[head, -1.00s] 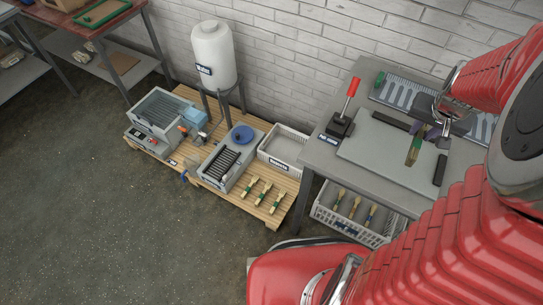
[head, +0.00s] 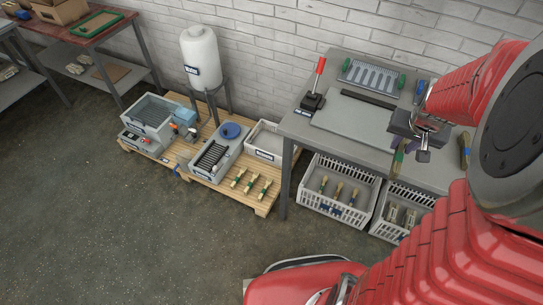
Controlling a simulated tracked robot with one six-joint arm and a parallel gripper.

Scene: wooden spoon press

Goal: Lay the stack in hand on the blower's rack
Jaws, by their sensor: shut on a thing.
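My gripper (head: 410,138) is shut on a slim brown and green stack (head: 398,161), which hangs tilted below the jaws. It is at the right of the head view, in front of the grey workbench top. On the pallet at the left stands a grey unit with a rack of dark slats (head: 212,157) and a blue round part (head: 231,131); it looks like the blower's rack, but its label is too small to read. The slats look bare. The rack is far to the left of my gripper and lower. The jaw tips are partly hidden by the gripper body.
The workbench (head: 300,125) carries a red-handled lever (head: 318,75) and a grey plate. Crates (head: 335,205) stand under it. The pallet (head: 262,207) also holds several green-banded pieces (head: 253,183), a pale bin (head: 265,140), a grey basin (head: 150,115) and a white tank (head: 199,55). The floor in front is clear.

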